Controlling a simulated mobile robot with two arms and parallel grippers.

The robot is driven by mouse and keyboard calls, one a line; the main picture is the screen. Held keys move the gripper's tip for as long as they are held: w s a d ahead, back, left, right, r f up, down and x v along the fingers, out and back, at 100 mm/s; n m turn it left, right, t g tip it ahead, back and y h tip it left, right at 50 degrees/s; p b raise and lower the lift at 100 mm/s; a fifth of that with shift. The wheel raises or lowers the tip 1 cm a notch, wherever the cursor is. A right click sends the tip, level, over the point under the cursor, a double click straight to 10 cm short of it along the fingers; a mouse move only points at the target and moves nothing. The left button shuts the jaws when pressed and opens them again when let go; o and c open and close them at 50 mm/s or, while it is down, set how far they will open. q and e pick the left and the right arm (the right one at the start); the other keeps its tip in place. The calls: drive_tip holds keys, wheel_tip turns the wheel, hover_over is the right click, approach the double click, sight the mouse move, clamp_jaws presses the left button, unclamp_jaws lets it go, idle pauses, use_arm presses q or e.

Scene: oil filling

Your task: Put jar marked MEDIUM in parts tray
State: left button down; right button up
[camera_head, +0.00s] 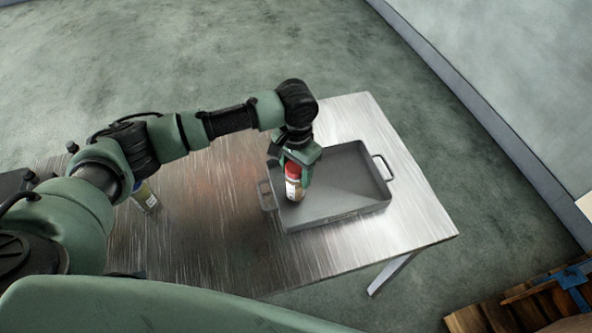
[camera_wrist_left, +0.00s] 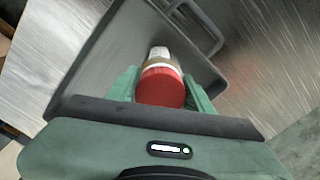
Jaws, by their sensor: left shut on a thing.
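A jar with a red lid and a pale label (camera_head: 294,185) is held in my left gripper (camera_head: 297,172), which is shut on it. The label text is too small to read. The jar is over the left part of the grey parts tray (camera_head: 345,170); I cannot tell whether its base touches the tray floor. In the left wrist view the red lid (camera_wrist_left: 161,87) sits between the two green fingers (camera_wrist_left: 160,88), with the tray (camera_wrist_left: 105,60) beyond and around it. My right gripper is not in view.
The tray stands on a metal table (camera_head: 230,235) and has handles at its sides. Another jar with a blue lid (camera_head: 144,195) stands on the table at the left, partly behind my left arm. A wooden pallet (camera_head: 520,305) is on the floor at lower right.

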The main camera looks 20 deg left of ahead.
use_arm(q)
drive_tip(key=c, duration=0.6)
unclamp_jaws()
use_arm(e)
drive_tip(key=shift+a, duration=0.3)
use_arm(q)
wheel_tip(320, 180, up, 11)
drive_tip(key=shift+f+b, duration=0.2)
drive_tip(key=shift+b, duration=0.8)
drive_tip(key=shift+r, duration=0.8)
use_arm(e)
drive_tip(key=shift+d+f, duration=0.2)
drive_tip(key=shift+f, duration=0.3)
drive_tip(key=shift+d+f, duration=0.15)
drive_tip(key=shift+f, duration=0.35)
